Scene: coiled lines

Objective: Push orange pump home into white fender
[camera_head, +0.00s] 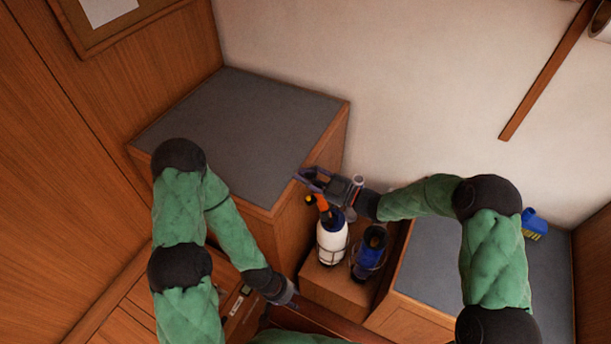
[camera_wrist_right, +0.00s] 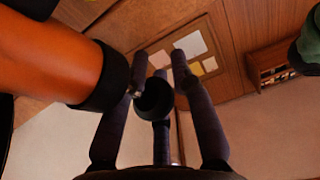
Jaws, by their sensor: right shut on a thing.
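The white fender (camera_head: 332,242) stands upright in a wire holder in the middle of the head view, with a dark blue top. The orange pump (camera_head: 322,203) is directly above that top; whether its tip is in the fender cannot be made out. My right gripper (camera_head: 312,178) is over the pump, shut on its dark handle part. In the right wrist view the pump's orange body (camera_wrist_right: 45,60) with its black collar is at left, and a black round part (camera_wrist_right: 155,98) sits between the fingers. My left gripper (camera_head: 290,298) is low, apart from the fender; its jaws are unclear.
A dark blue fender (camera_head: 371,243) stands in a holder just right of the white one. A grey-topped locker (camera_head: 235,130) is behind left, and another grey top (camera_head: 430,265) is at right with a blue and yellow brush (camera_head: 534,224).

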